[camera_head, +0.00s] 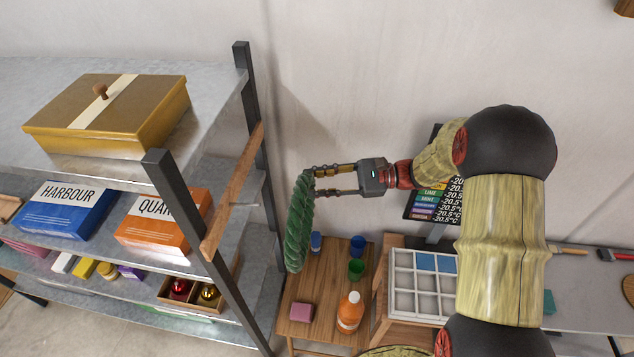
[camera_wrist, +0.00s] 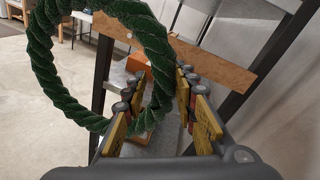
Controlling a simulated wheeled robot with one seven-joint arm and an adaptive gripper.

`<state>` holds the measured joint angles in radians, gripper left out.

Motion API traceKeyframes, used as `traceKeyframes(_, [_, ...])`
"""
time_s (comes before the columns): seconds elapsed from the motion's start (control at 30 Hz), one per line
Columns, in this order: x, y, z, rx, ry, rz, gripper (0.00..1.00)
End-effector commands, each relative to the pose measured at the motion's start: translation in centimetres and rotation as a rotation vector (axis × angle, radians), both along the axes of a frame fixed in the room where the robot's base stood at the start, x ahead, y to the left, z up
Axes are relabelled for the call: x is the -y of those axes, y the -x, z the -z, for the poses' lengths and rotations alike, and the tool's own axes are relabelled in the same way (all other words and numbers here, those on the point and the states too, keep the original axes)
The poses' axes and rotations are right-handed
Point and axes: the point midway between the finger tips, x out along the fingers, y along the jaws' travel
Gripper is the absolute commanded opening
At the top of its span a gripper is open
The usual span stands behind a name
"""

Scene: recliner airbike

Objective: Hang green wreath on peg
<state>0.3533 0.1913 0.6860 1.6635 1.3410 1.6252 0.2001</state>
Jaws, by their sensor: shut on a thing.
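The green wreath (camera_head: 298,225) is a thick twisted ring. In the head view it hangs edge-on from my gripper (camera_head: 314,182), which is shut on its upper part. In the wrist view the wreath (camera_wrist: 48,75) shows as a ring with an open middle, its right side between my fingers. A wooden board (camera_head: 234,190) is fixed along the end of the shelf unit, left of the wreath and apart from it. A thin light line by the board may be the peg (camera_head: 242,204); I cannot tell surely. The board also shows beyond the wreath in the wrist view (camera_wrist: 215,58).
The metal shelf unit (camera_head: 168,187) holds a gold box (camera_head: 108,112) and blue and orange boxes. Below the wreath, a wooden table (camera_head: 325,311) carries an orange bottle (camera_head: 350,312), cups and a pink block. A white compartment tray (camera_head: 408,311) stands right. Clear wall lies behind my gripper.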

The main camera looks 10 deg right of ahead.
Motion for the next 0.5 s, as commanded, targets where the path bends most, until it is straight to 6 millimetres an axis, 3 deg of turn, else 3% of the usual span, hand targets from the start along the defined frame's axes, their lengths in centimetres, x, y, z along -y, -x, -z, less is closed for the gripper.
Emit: traceKeyframes(0.5, [-3.1, -1.1, 0.0, 0.0, -0.001, -0.001, 0.0])
